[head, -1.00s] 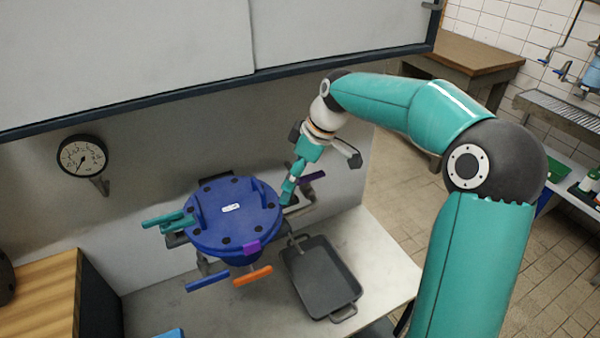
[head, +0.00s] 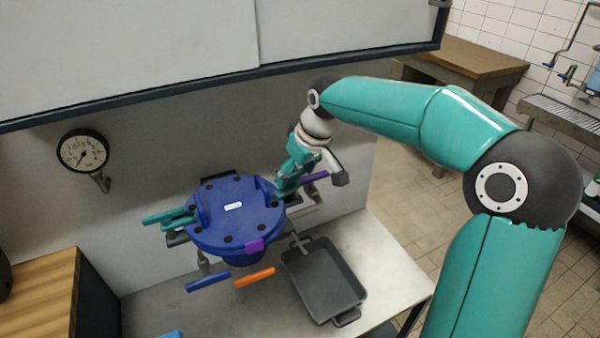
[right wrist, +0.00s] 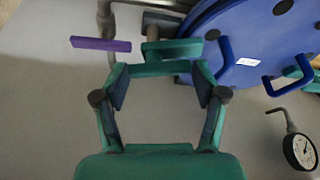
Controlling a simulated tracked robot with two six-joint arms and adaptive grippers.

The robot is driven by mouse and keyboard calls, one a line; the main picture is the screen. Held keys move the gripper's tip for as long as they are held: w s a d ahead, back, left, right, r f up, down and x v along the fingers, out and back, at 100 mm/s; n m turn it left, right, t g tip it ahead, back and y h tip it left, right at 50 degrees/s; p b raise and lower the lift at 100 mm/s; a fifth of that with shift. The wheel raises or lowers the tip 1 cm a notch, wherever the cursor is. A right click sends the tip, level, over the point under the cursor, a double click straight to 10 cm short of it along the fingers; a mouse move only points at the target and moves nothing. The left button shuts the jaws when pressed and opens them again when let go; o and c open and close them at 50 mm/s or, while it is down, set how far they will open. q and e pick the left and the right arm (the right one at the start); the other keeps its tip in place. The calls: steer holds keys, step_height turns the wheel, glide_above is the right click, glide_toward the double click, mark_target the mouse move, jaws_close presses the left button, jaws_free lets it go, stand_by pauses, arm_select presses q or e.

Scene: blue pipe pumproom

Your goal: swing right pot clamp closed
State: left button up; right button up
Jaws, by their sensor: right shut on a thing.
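The round blue pot lid (head: 236,222) with dark bolts lies on the pot at the bench's back, and part of it shows in the right wrist view (right wrist: 250,45). The teal right clamp (right wrist: 172,48) reaches the lid's edge; in the head view my gripper mostly covers it. My right gripper (head: 284,186) is at the lid's right side. In the right wrist view its fingers (right wrist: 160,82) are on either side of the clamp's teal bar, shut on it. The teal left clamp (head: 168,216) sits at the lid's left edge. My left gripper is not in view.
A purple handle (head: 316,177) lies close to my right gripper. Blue (head: 208,282) and orange (head: 254,277) handles stick out in front of the pot. A dark tray (head: 324,282) stands on the bench to the right. A gauge (head: 83,151) is on the back wall.

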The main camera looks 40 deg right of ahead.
steer(key=shift+w+d+f+m+h+b, duration=0.15)
steer(key=shift+m+h, duration=0.1)
steer(key=shift+m, duration=0.3)
steer(key=shift+d+r+m+h+b, duration=0.15)
steer(key=shift+m+h, duration=0.1)
steer(key=shift+m, duration=0.3)
steer(key=shift+a+m, duration=0.1)
steer(key=shift+m, duration=0.3)
steer(key=o, duration=0.9)
steer(key=shift+f, duration=0.1)
steer(key=o, duration=0.3)
steer(key=shift+w+d+f, duration=0.15)
steer(key=shift+w+d, duration=0.05)
steer(key=shift+d, duration=0.1)
steer(key=shift+s+a, duration=0.1)
steer(key=shift+a, duration=0.15)
steer(key=shift+r, duration=0.2)
